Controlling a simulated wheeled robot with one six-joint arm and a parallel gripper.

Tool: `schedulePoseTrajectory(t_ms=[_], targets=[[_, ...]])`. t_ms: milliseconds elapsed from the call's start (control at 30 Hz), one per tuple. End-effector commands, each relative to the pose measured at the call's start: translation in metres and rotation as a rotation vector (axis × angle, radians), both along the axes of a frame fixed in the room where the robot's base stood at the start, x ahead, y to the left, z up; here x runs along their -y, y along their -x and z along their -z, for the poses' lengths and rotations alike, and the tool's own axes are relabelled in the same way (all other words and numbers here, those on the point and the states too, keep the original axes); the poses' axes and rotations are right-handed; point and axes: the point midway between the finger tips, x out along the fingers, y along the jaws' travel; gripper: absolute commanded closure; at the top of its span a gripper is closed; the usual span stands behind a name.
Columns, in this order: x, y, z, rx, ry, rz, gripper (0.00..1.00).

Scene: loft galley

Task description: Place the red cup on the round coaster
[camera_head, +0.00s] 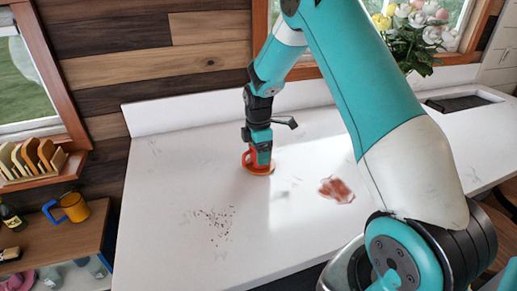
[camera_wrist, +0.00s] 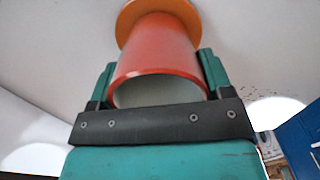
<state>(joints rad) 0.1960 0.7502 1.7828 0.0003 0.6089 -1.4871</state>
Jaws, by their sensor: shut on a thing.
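The red cup (camera_wrist: 155,52) is between the two teal fingers of my gripper (camera_head: 261,157), which is shut on it. In the wrist view its open rim faces the camera and its far end overlaps the orange round coaster (camera_wrist: 127,18). In the head view the red cup (camera_head: 247,158) is mostly hidden by the gripper. The coaster (camera_head: 258,171) lies on the white counter directly below it. I cannot tell whether the cup's base touches the coaster or is slightly above it.
The white counter (camera_head: 180,185) is mostly clear, with dark specks (camera_head: 217,222) at front left and a red patch (camera_head: 336,190) to the right. Flowers (camera_head: 415,30) stand at the back right. A lower wooden surface at left holds an orange mug (camera_head: 73,207).

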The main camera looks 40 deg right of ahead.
Motion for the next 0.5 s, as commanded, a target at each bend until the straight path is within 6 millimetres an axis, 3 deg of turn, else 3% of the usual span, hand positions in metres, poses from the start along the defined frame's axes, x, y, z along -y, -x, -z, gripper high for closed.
schedulePoseTrajectory(t_ms=[267,300,367,500], targets=[[0.0001,-0.0003,0.0039,0.001,0.000,0.000,0.56],[0.0001,-0.0003,0.0026,0.001,0.000,0.000,0.18],[0.0001,-0.0002,0.0024,0.001,0.000,0.000,0.04],[0.0001,-0.0003,0.0023,0.001,0.000,0.000,0.02]])
